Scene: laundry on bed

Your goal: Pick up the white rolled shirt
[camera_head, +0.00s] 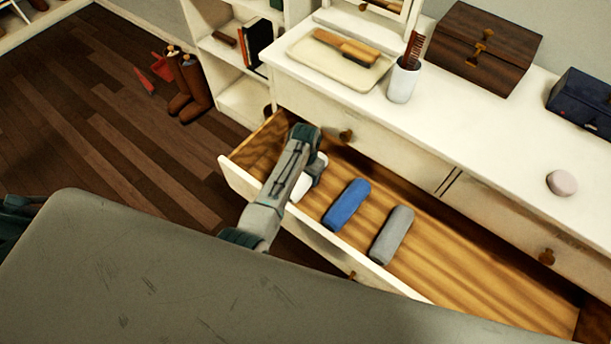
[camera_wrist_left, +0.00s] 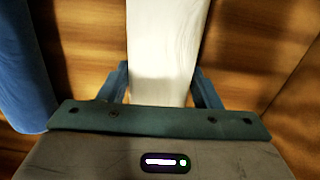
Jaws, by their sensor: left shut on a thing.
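The white rolled shirt (camera_head: 309,178) lies in the open drawer, at the left of the row of rolls, partly hidden by my left arm in the head view. In the left wrist view the white rolled shirt (camera_wrist_left: 165,50) runs between the two teal fingers of my left gripper (camera_wrist_left: 162,88). My left gripper is shut on it. In the head view my left arm reaches over the drawer front, and the fingertips are hidden. My right gripper is not in view.
A blue roll (camera_head: 346,205) and a grey roll (camera_head: 391,235) lie to the right in the drawer (camera_head: 470,275). The blue roll is close beside my gripper. The white dresser top (camera_head: 440,125) overhangs behind, with a tray, cup and boxes. The drawer's right part is clear.

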